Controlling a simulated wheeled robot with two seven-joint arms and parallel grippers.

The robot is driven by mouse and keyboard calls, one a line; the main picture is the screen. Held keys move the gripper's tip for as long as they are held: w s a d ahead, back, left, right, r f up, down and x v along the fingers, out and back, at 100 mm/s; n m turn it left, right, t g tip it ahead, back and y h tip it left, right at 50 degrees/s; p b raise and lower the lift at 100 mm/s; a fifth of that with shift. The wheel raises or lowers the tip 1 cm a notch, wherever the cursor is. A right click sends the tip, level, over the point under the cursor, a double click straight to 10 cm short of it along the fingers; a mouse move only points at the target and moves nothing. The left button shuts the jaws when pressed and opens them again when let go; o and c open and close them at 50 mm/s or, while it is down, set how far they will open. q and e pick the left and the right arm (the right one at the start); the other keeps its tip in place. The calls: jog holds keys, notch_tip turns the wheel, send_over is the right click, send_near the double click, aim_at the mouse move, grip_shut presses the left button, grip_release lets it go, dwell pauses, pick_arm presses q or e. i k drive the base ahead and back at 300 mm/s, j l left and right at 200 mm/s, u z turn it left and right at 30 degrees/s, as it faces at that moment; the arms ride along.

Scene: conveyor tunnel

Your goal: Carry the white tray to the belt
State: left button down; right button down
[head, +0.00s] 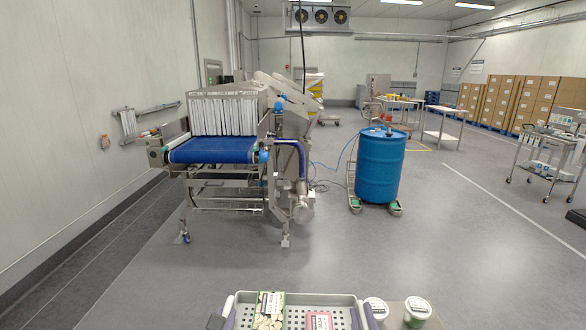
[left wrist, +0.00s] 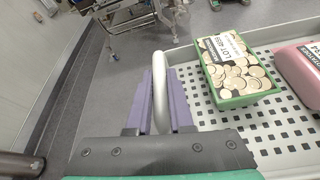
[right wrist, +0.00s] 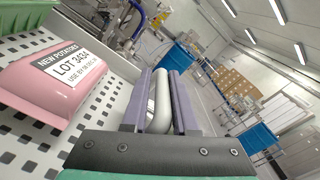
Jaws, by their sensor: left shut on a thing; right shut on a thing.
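The white tray (head: 290,297), perforated with a grey rim, is at the bottom of the head view, cut off by the frame. It carries a green punnet (head: 268,308) and a pink pack (head: 319,320) labelled new potatoes. My left gripper (left wrist: 162,98) is shut on the tray's left handle (left wrist: 160,75). My right gripper (right wrist: 163,100) is shut on its right handle (right wrist: 162,115). The blue belt (head: 213,151) lies ahead and left, well away from the tray, leading to a white strip curtain (head: 223,115) at the machine.
A blue drum (head: 380,165) on a wheeled dolly stands right of the machine, with a hose on the floor between. Two lidded tubs (head: 376,308) (head: 417,311) are right of the tray. A steel cart (head: 545,155) stands far right. The grey floor ahead is clear.

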aim_at(220, 144)
jog(key=k+j, duration=0.15)
jog(key=j, duration=0.15)
jog(key=k+j, duration=0.15)
jog(key=j, duration=0.2)
jog(key=k+j, duration=0.15)
jog(key=j, duration=0.15)
jog(key=i+j, duration=0.1)
jog(key=j, duration=0.3)
jog(key=i+j, duration=0.1)
jog(key=j, duration=0.25)
jog(key=i+j, duration=0.1)
jog(key=j, duration=0.3)
jog(key=i+j, duration=0.1)
jog(key=j, duration=0.25)
jog(key=i+j, duration=0.1)
jog(key=j, duration=0.3)
jog(key=i+j, duration=0.1)
jog(key=i, duration=0.75)
jog(key=i+j, duration=0.15)
jog(key=i, duration=0.65)
